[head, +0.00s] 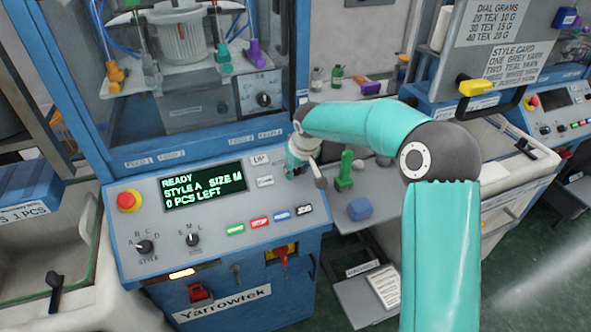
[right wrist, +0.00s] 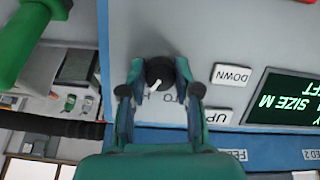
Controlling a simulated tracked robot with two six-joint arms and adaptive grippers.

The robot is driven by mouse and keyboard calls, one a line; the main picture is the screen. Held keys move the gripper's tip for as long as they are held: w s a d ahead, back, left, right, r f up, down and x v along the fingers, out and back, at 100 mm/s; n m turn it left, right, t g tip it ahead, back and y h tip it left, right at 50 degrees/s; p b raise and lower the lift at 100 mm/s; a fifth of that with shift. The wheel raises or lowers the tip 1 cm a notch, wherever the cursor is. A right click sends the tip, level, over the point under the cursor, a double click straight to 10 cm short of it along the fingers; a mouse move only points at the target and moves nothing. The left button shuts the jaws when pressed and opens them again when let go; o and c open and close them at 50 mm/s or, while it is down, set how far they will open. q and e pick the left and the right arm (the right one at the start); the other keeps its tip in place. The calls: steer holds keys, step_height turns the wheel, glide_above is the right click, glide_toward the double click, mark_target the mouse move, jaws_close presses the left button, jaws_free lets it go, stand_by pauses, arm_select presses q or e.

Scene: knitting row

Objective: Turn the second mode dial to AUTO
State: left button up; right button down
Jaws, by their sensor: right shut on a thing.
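A blue and grey knitting machine has a sloped control panel (head: 215,235). My right gripper (head: 296,171) is at the panel's upper right corner, by lettering that reads AUTO, partly covered. In the right wrist view, upside down, my right gripper (right wrist: 158,90) has a finger on either side of a round black mode dial (right wrist: 158,70) and is shut on it. My left gripper is not in view.
The panel has a display (head: 203,186) reading READY, a red stop button (head: 128,201), a style dial (head: 145,247) and a size dial (head: 193,240). UP and DOWN buttons (right wrist: 231,75) sit beside the gripper. A green object (head: 345,170) and a blue block (head: 359,209) stand right of the panel.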

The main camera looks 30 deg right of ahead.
steer(key=shift+f+n+h+b, duration=0.1)
steer(key=shift+n+h+b, duration=0.2)
steer(key=shift+n+b, duration=0.75)
steer(key=n+h+b, duration=0.1)
steer(key=n, duration=0.2)
steer(key=shift+a+n+b, duration=0.1)
steer(key=shift+n+b, duration=0.15)
steer(key=shift+b, duration=0.05)
steer(key=n+h+b, duration=0.1)
steer(key=n+b, duration=0.1)
steer(key=n, duration=0.3)
steer(key=shift+t+b, duration=0.3)
steer(key=shift+t, duration=0.1)
steer(key=shift+n, duration=0.3)
steer(key=c, duration=0.8)
jaws_free()
